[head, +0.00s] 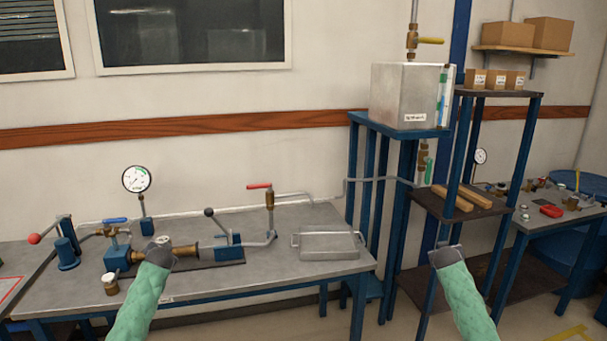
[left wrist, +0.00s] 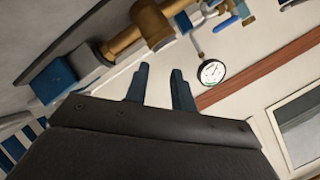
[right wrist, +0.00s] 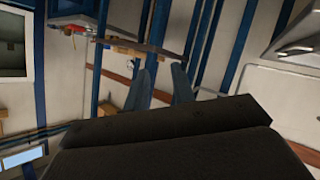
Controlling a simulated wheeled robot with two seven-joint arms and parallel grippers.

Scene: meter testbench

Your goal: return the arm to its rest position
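My left gripper (head: 160,245) is at the end of a green-sleeved arm, in front of the brass and blue meter fitting on the bench. In the left wrist view its two fingers (left wrist: 161,88) stand apart with nothing between them. My right gripper (head: 442,246) is in front of the dark shelf rack, to the right of the bench. In the right wrist view its fingers (right wrist: 160,88) are also apart and empty. In the head view the left gripper overlaps the fitting; I cannot tell from that view how far apart they are.
A metal tank (head: 404,95) stands on a blue frame. The dark shelf rack (head: 466,209) holds wooden blocks. A second bench (head: 560,221) is at the right.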

